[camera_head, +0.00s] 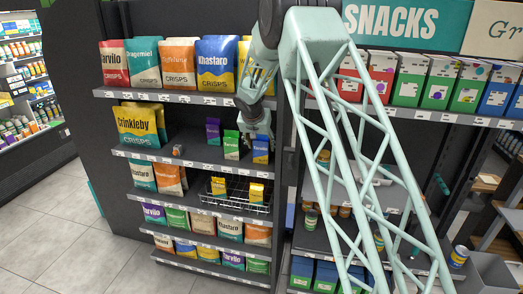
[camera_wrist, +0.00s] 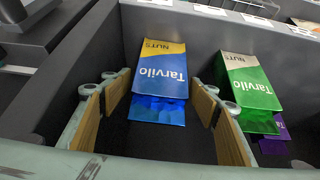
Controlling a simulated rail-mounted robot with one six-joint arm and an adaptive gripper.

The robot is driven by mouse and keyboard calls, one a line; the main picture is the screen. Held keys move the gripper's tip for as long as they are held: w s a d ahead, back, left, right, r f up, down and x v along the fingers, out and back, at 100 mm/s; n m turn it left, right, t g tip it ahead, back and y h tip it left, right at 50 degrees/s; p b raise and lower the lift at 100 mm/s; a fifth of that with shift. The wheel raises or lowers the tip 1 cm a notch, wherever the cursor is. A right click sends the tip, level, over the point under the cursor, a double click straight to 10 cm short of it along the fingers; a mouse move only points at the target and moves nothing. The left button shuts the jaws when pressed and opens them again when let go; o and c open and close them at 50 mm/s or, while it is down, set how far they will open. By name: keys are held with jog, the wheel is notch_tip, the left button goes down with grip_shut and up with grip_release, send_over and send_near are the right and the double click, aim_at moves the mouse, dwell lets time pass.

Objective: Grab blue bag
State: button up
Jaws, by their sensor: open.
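The blue bag (camera_head: 260,151) stands upright on the middle shelf, at the right end of a row of small nut bags. In the wrist view the blue bag (camera_wrist: 158,90), with a yellow corner and upside-down "Tarvilo" lettering, sits between the two wooden-faced fingers of my gripper (camera_wrist: 160,105). The fingers are open, one on each side, with a gap to the bag visible on both sides. In the head view my gripper (camera_head: 256,128) is just above and in front of the bag, partly covering its top.
A green nut bag (camera_wrist: 250,82) stands close beside the right finger, with a purple bag (camera_wrist: 274,138) past it. The dark shelf divider (camera_head: 283,130) rises beside the blue bag. A wire basket (camera_head: 237,192) with small yellow bags is on the shelf below.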

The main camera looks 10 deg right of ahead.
jog(key=shift+w+d+f, duration=0.2)
jog(key=shift+w+f, duration=0.25)
jog(key=shift+f, duration=0.05)
jog(key=shift+c, duration=0.7)
jog(key=c, duration=0.5)
